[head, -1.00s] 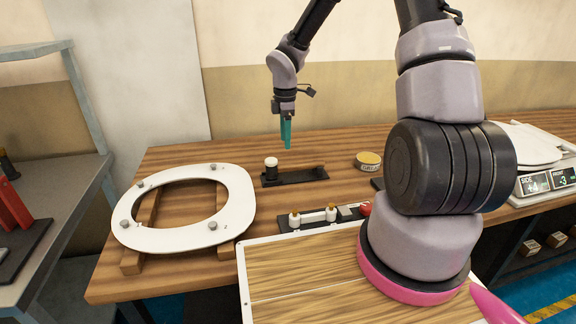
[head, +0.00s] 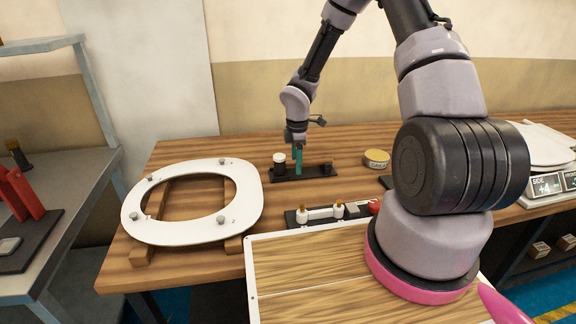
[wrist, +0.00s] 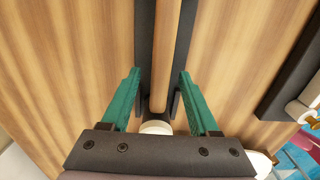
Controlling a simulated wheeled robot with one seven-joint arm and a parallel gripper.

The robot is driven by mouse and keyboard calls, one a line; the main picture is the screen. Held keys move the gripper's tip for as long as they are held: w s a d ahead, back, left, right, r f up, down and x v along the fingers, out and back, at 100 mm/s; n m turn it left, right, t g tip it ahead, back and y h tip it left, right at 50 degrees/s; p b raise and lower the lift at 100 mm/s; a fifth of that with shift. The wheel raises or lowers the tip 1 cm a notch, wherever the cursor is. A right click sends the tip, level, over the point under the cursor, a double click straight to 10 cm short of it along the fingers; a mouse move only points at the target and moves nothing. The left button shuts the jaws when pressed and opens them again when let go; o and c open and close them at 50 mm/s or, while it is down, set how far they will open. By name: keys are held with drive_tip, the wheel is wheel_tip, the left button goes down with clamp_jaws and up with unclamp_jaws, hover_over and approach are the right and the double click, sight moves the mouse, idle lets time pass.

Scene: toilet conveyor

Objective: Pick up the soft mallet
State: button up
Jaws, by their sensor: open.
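The soft mallet has a white-topped dark head (head: 279,158) at the left end of a black holder (head: 312,174) on the wooden bench. In the wrist view its wooden handle (wrist: 170,55) runs along the black holder, and the white head face (wrist: 155,127) shows near the gripper body, partly hidden. My gripper (head: 298,170) points down over the holder, just right of the mallet head. In the wrist view my gripper (wrist: 160,76) is open, with one teal finger on each side of the handle. I see gaps between the fingers and the handle.
A white toilet seat (head: 142,229) lies on wooden supports to the left. A black tray (head: 332,217) with white and brass fittings lies in front of the holder. A round tin (head: 376,159) is to the right. A scale (head: 545,185) stands farther right.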

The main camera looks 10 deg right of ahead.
clamp_jaws()
wheel_tip(320, 180, up, 10)
drive_tip(key=shift+r, duration=0.1)
idle(0.5)
drive_tip(key=shift+a, duration=0.1)
idle(1.8)
